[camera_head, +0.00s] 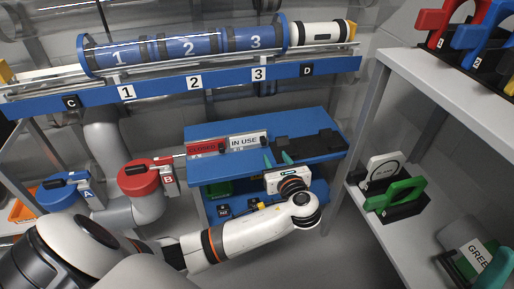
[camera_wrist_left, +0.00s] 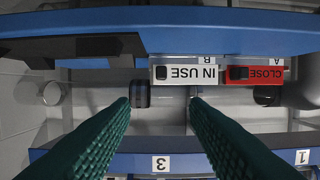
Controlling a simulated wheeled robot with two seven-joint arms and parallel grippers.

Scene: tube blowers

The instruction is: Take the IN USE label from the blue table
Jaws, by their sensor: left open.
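My left gripper (camera_head: 278,158) is at the table's front edge, to the right of and nearer than the label. Its green fingers (camera_wrist_left: 161,101) are spread and empty, apart from the label. My right gripper is not clearly seen.
A dark holder (camera_head: 312,146) lies on the table's right part. Behind and above is a blue rail (camera_head: 222,82) carrying a numbered blue tube (camera_head: 188,48). A blue valve A (camera_head: 66,190) and red valve B (camera_head: 146,176) stand left. A grey shelf (camera_head: 410,225) with a green handle (camera_head: 400,195) stands right.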

